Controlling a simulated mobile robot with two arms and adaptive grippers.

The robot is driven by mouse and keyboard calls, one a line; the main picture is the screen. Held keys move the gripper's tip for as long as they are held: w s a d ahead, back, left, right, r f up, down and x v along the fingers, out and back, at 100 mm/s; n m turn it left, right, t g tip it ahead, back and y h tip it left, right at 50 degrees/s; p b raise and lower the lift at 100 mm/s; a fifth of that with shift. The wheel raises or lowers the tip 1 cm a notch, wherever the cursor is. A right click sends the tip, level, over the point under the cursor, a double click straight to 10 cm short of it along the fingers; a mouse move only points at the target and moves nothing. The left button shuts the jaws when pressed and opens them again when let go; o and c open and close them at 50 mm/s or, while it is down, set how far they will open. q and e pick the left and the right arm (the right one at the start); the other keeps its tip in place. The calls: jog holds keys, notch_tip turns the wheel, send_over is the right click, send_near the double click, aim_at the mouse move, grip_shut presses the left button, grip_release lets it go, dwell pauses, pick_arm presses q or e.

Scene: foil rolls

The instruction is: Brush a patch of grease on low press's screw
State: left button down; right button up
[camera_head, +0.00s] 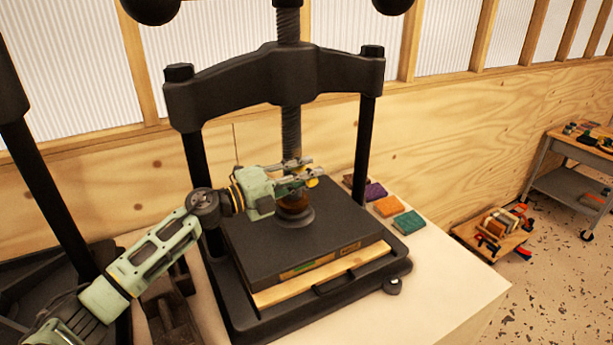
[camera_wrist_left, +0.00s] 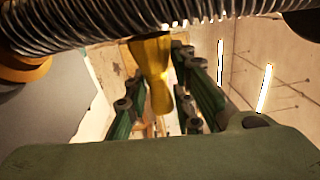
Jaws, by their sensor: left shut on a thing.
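The low press's screw (camera_head: 291,125) is a dark threaded rod standing upright through the black crosshead. It meets a brownish collar (camera_head: 294,204) and round foot above the dark platen. My left gripper (camera_head: 306,172) is at the screw's lower end, just above the collar, and partly covers it. It is shut on a yellow-handled brush (camera_wrist_left: 155,75). In the left wrist view the screw (camera_wrist_left: 120,28) runs across the top, and the brush's upper end meets or overlaps its lower edge. I cannot tell whether it touches. The bristles and any grease cannot be made out. My right gripper is not in view.
The press's posts (camera_head: 366,150) stand on both sides of my left gripper. The dark platen (camera_head: 340,215) lies below, over a wooden board. Several coloured blocks (camera_head: 388,206) lie on the pale bench right of the press. A cart (camera_head: 575,165) stands far right.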

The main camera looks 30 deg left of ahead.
pick_arm(q)
jog(key=shift+r+p, duration=3)
jog(key=shift+r, duration=0.15)
jog(key=shift+f+b, duration=2)
jog(key=shift+f, duration=0.6)
jog(key=shift+f+b, duration=2.75)
jog(key=shift+f, duration=1.05)
jog(key=shift+a+r+p, duration=0.1)
jog(key=shift+r+p, duration=2.5)
jog(key=shift+r, duration=0.3)
jog(key=shift+r+p, duration=3.05)
jog(key=shift+r, duration=0.45)
notch_tip(320, 180, down, 13)
jog(key=b, duration=0.9)
jog(key=shift+r+b, duration=0.15)
jog(key=shift+b, duration=0.25)
